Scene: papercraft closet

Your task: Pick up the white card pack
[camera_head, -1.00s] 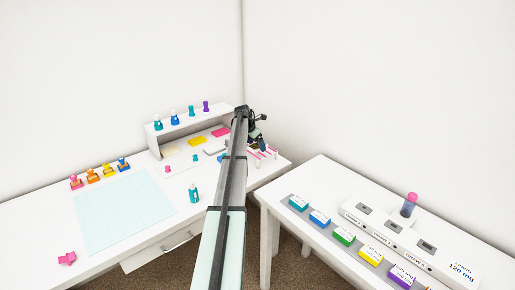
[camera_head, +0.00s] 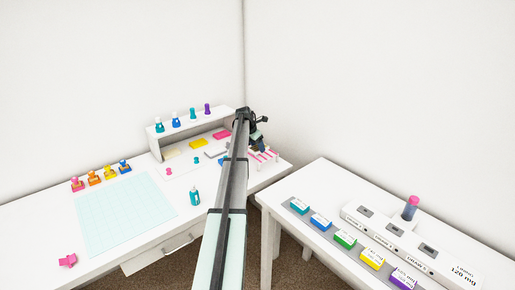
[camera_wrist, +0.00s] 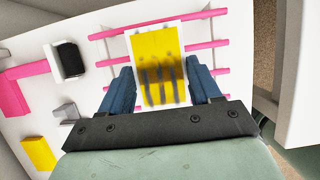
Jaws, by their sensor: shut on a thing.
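The white card pack (camera_wrist: 134,42), a white rectangle with a large yellow face and dark grey streaks, is between the blue fingers of my gripper (camera_wrist: 160,72) in the wrist view. My gripper is shut on it, and its far end sticks out past the fingertips. In the head view my gripper (camera_head: 256,137) is above the right end of the left desk, close to the pink-railed rack (camera_head: 264,154). The pack cannot be made out clearly there. The rack's pink rails (camera_wrist: 208,44) show behind the pack in the wrist view.
On the left desk stand a white shelf (camera_head: 190,126) with several bottles, a yellow pack (camera_head: 198,142), a pink pack (camera_head: 222,134), a pale flat block (camera_head: 215,153) and a teal bottle (camera_head: 194,196). A pale blue mat (camera_head: 125,210) lies left. The right table (camera_head: 330,170) holds several labelled boxes.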

